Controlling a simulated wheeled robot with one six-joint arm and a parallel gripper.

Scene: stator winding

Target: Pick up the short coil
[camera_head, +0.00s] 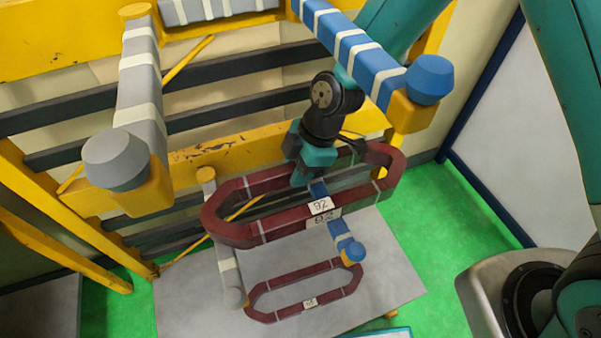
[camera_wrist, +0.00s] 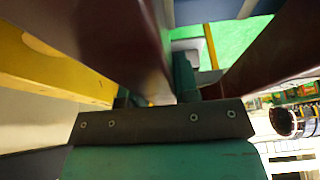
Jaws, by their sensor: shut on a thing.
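A dark red elongated coil ring (camera_head: 230,232) with pale ties and a white number label (camera_head: 321,206) is in the middle of the head view. My gripper (camera_head: 301,178) comes down at its far long side and is shut on it. The coil is up off the floor, between the rack's grey and blue arms. In the wrist view, dark red coil sections (camera_wrist: 110,40) pass close by on both sides of the jaws (camera_wrist: 165,105); the grip itself is partly hidden. A second dark red coil (camera_head: 273,312), smaller in the picture, is lower down by the lower rack arms.
The yellow rack (camera_head: 210,155) has an upper grey arm (camera_head: 138,85) at left and an upper blue arm (camera_head: 355,50) at right. Lower grey (camera_head: 229,270) and blue (camera_head: 345,240) arms flank the coils. Green floor (camera_head: 455,240) is open at right, before a white panel (camera_head: 535,140).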

